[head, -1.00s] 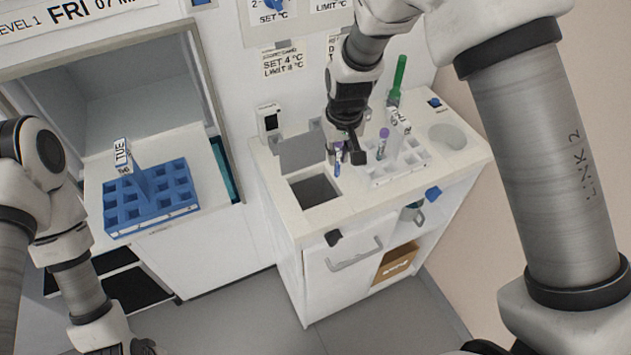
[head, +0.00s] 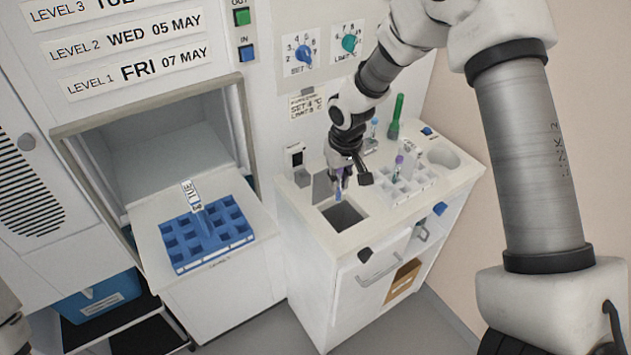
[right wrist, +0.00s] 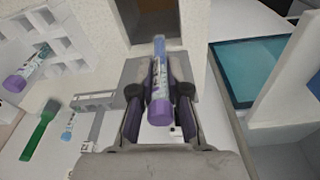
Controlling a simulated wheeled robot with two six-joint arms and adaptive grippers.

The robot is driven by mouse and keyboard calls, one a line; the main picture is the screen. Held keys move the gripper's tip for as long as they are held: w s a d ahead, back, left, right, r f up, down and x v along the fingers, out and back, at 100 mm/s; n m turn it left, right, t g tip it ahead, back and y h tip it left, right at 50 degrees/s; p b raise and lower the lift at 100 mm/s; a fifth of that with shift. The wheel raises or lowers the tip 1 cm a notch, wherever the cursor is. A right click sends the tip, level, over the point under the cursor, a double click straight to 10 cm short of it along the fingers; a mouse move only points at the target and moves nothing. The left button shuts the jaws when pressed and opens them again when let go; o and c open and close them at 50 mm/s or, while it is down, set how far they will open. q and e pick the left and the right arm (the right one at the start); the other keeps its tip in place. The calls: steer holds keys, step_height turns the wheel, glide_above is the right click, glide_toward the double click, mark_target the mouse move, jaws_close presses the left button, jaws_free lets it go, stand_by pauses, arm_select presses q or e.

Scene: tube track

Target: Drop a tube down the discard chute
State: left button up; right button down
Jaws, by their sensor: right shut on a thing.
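My right gripper (head: 343,177) is shut on a tube (head: 338,193) with a purple cap and a blue-tinted lower end. In the right wrist view the tube (right wrist: 160,65) lies between the fingers (right wrist: 158,92), cap toward the camera. The dark square opening in the counter (head: 345,216), which looks like the discard chute, is just in front of and below the tube. The opening also shows beyond the tube's end in the right wrist view (right wrist: 158,24). I cannot tell the exact height of the tube above it.
A white rack (head: 408,184) with a purple-capped tube (head: 399,164) stands right of the opening. A green-handled tool (head: 397,115) and a round basin (head: 443,154) are farther back. A blue rack (head: 207,238) sits on the shelf at left.

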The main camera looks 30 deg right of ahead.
steer(key=shift+s+d+r, duration=0.1)
steer(key=shift+s+d, duration=0.05)
steer(key=shift+d, duration=0.15)
step_height(320, 180, down, 8)
steer(key=d+b, duration=0.1)
steer(key=b, duration=0.6)
steer(key=shift+w+f, duration=0.2)
steer(key=c, duration=1.1)
jaws_free()
steer(key=shift+d, duration=0.15)
arm_select(q)
step_height(320, 180, down, 6)
steer(key=d, duration=0.1)
steer(key=shift+d, duration=0.25)
arm_select(e)
steer(key=shift+d, duration=0.1)
arm_select(q)
steer(key=shift+a, duration=0.1)
